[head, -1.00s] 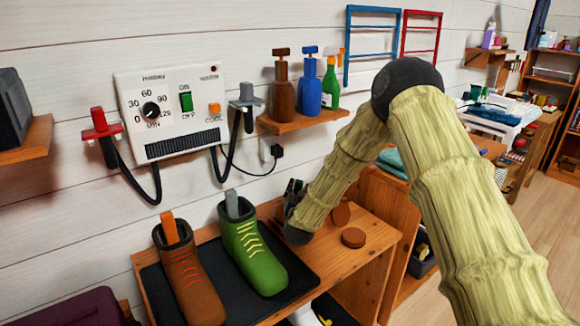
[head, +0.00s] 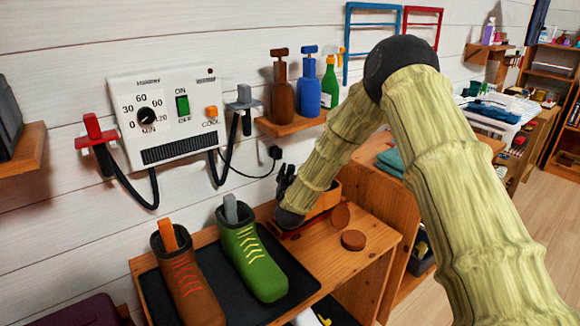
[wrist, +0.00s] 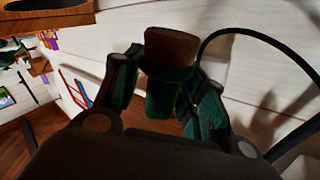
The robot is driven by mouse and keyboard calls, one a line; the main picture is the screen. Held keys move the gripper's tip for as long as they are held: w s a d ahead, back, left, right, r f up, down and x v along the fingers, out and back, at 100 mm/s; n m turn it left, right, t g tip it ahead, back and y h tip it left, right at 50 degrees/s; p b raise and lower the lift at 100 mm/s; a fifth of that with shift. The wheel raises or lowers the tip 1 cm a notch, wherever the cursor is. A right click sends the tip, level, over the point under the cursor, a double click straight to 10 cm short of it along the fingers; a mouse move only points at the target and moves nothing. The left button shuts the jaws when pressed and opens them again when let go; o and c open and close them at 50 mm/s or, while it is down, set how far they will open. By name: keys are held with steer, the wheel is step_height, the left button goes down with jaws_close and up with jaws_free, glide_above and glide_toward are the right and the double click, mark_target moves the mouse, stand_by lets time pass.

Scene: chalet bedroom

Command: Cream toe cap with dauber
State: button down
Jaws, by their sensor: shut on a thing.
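My gripper (wrist: 165,95) is shut on a small dauber (wrist: 170,47) with a brown end and a green part between the fingers. In the head view my gripper (head: 284,182) is above the wooden bench, behind and right of the boots, and my wrist hides most of it. A brown boot (head: 187,280) with red laces and a green boot (head: 252,262) with yellow laces stand upright on a black mat (head: 293,257), toes toward the front. Two brown round pieces, one tilted (head: 341,215) and one flat (head: 353,240), are right of the mat; which holds cream I cannot tell.
A wooden box (head: 325,198) and a red strip (head: 306,226) are beside my wrist at the bench's back. A wall dryer panel (head: 168,118) with hoses hangs behind the boots. Bottles (head: 307,88) stand on a small shelf. Space above the boots is free.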

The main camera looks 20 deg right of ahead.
steer(key=shift+s+r+p, duration=0.1)
steer(key=shift+r+p, duration=0.4)
steer(key=shift+r, duration=0.9)
